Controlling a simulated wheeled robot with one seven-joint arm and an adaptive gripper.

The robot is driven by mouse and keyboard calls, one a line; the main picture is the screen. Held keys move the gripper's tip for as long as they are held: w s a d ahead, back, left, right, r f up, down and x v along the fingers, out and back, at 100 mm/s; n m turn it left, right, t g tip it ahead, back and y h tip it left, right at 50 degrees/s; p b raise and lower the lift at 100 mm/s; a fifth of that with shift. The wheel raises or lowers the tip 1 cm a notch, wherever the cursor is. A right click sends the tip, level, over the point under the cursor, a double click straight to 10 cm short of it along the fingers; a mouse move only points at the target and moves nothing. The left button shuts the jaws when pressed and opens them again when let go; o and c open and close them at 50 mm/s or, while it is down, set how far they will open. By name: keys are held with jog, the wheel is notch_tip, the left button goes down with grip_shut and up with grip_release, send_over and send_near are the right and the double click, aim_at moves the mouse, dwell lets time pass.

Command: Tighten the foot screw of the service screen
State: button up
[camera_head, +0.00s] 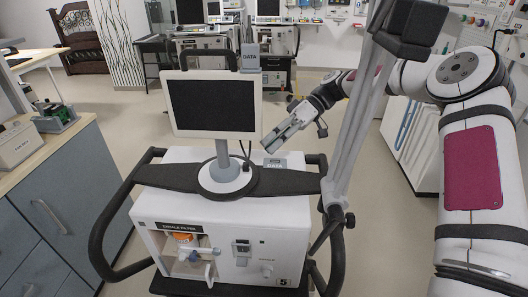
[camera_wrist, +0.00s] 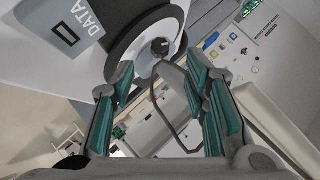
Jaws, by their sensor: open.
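The service screen (camera_head: 213,104) stands upright on a grey post above the ventilator (camera_head: 285,215); its display is dark. The post rises from a round foot (camera_head: 212,184) on the ventilator's top. A small dark screw knob (camera_wrist: 160,47) shows on the foot in the wrist view, with a dark cable close by. My gripper (camera_head: 270,141) is right of the post, above the ventilator top, pointing down and left. In the wrist view its green-padded fingers (camera_wrist: 162,72) are apart and empty, with the knob beyond them.
A grey DATA box (camera_head: 274,163) sits right of the foot. A pole (camera_head: 362,110) rises on the ventilator's right side, near my arm. A dark handle rail (camera_head: 112,215) loops around the left. A counter (camera_head: 62,155) stands at left; open floor lies behind.

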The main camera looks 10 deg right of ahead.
aim_at(246, 167)
jog(key=shift+w+d+r, duration=0.15)
jog(key=shift+d+r, duration=0.05)
jog(key=shift+d, duration=0.1)
jog(key=s+d+r+n+t+h+p, duration=0.2)
jog(key=s+d+r+n+t+p, duration=0.15)
jog(key=r+p, duration=0.25)
jog(key=shift+m+t, duration=0.45)
jog(key=p+x, duration=0.1)
jog(key=x, duration=0.6)
jog(key=p+x, duration=0.1)
jog(key=x, duration=0.6)
jog(key=shift+w+a+r, duration=0.15)
jog(key=shift+w+a, duration=0.05)
jog(key=shift+a, duration=0.05)
jog(key=shift+y, duration=0.3)
grip_shut()
